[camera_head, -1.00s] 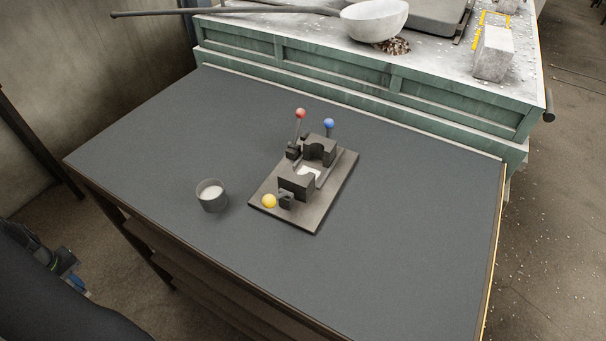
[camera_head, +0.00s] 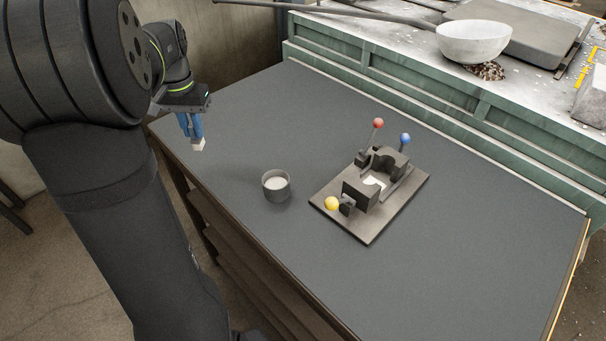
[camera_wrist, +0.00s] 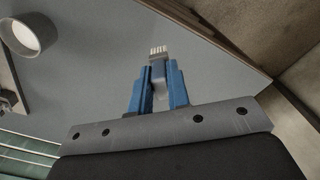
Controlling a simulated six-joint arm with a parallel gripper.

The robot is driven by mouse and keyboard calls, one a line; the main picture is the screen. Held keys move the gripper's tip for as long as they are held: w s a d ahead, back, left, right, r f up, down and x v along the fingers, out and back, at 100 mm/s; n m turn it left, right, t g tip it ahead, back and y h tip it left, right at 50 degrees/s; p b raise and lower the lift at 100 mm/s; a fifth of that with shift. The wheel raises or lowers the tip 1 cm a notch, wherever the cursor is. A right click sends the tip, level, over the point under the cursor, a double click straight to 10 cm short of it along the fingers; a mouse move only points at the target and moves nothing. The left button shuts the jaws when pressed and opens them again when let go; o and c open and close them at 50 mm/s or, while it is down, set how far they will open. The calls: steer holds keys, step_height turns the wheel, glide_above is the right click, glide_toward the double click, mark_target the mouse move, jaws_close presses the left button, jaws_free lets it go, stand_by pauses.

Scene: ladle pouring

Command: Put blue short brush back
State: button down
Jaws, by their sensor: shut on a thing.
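My gripper (camera_head: 190,126) is at the left, above the far left corner region of the dark table. Its two blue fingers also show in the wrist view (camera_wrist: 158,80), shut on the short brush (camera_wrist: 158,69). The brush has a grey-blue body and pale bristles, and the bristles point away from my gripper. In the head view the pale end of the brush (camera_head: 198,145) hangs below the fingers, tilted slightly. The rest of its handle is hidden between the fingers.
A dark cup (camera_head: 276,187) with white contents stands mid-table. To its right is a mould fixture (camera_head: 375,185) with red, blue and yellow knobs. A bench behind carries a pale bowl (camera_head: 474,42) and a long rod. The table's front right is clear.

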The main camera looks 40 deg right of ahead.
steer(key=s+d+r+m, duration=0.25)
steer(key=s+d, duration=0.25)
steer(key=s, duration=0.6)
steer(key=s+d+r+m, duration=0.1)
steer(key=s+d+m, duration=0.2)
steer(key=s+d, duration=0.55)
steer(key=s+d+r+m, duration=0.1)
steer(key=s+d+m, duration=0.2)
steer(key=s, duration=1)
steer(key=shift+w+a+f, duration=0.1)
steer(key=shift+w+f, duration=2.55)
steer(key=shift+w, duration=0.25)
steer(key=shift+w+a+f, duration=0.1)
steer(key=shift+w+f, duration=2.55)
steer(key=shift+w, duration=0.2)
steer(key=c, duration=1.8)
jaws_free()
steer(key=shift+f, duration=0.15)
steer(key=o, duration=0.4)
steer(key=shift+o, duration=0.2)
